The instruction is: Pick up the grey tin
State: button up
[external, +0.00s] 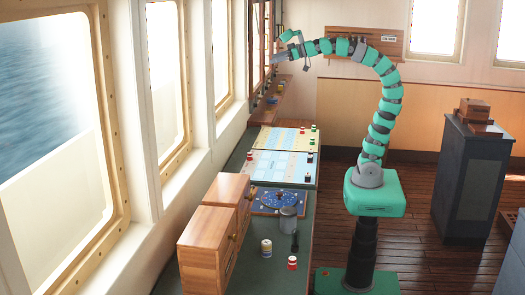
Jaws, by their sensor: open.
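The grey tin (288,222) looks to be the grey cylinder standing upright on the green-topped counter, at the right edge of the blue round chart. My gripper (283,46) is open and looks empty. It is high up at the far end of the counter, near the window wall, well away from the tin. My arm arches up and over to the left from its green base.
Two wooden cabinets (212,245) stand left of the tin. A striped can (266,248), a red-topped piece (292,263) and a dark upright piece (295,242) are nearby. Light charts (275,165) with small pieces lie farther back. A dark cabinet (470,180) stands right.

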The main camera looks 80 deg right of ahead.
jog(key=shift+s+d+r+m+t+h, duration=0.25)
jog(key=shift+s+d+r, duration=0.15)
jog(key=shift+s+d, duration=0.2)
jog(key=shift+s+d+r+m+t+h, duration=0.15)
jog(key=shift+s+d+r+m, duration=0.1)
jog(key=shift+s+d+r, duration=0.25)
jog(key=shift+d+f, duration=0.1)
jog(key=shift+c, duration=1.4)
jog(key=shift+w, duration=0.1)
